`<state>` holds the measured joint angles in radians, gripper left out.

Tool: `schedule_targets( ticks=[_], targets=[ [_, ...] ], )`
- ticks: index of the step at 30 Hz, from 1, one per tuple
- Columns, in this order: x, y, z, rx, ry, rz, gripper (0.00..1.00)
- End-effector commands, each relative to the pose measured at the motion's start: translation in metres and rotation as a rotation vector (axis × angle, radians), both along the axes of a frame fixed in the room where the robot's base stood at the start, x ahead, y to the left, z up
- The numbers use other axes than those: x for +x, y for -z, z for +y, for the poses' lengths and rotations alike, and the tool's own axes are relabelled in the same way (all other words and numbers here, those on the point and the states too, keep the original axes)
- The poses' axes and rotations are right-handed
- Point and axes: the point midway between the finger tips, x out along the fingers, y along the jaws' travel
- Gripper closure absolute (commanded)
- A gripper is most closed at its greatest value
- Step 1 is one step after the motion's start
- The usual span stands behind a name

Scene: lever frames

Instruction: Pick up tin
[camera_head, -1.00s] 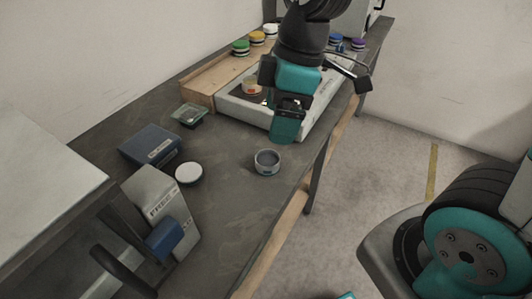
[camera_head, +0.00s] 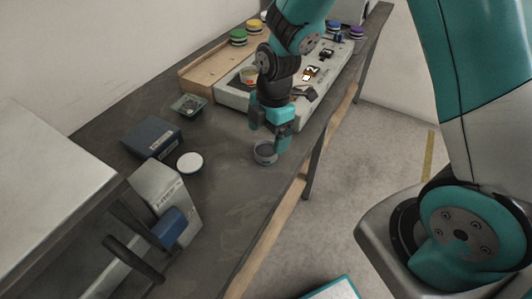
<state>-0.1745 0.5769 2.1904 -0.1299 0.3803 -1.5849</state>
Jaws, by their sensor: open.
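The tin (camera_head: 264,154) is a small round open grey container standing upright on the dark table (camera_head: 215,215), near its right edge. My gripper (camera_head: 268,139) points down with teal fingers directly above and around the tin's far side. One finger is on the left and one on the right, and the right one overlaps the tin's edge in the picture. My gripper is open. I cannot tell whether a finger touches the tin. A round white-topped lid (camera_head: 190,162) lies on the table to the left of the tin.
A blue box (camera_head: 152,137) and a small green tray (camera_head: 188,105) lie to the left. A white machine with a blue part (camera_head: 172,226) stands at the front left. A white panel device (camera_head: 311,73) and a wooden rack (camera_head: 205,75) are behind. The table in front of the tin is clear.

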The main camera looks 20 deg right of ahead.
Motion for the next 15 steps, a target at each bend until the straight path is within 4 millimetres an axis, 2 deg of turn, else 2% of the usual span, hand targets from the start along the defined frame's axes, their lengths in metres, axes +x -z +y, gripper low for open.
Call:
schedule_targets(
  ticks=[5,15],
  targets=[
    [-0.001,0.012,0.001,0.0,0.0,0.001,0.11],
    [-0.001,0.057,0.006,0.0,0.0,0.001,0.11]
  ],
)
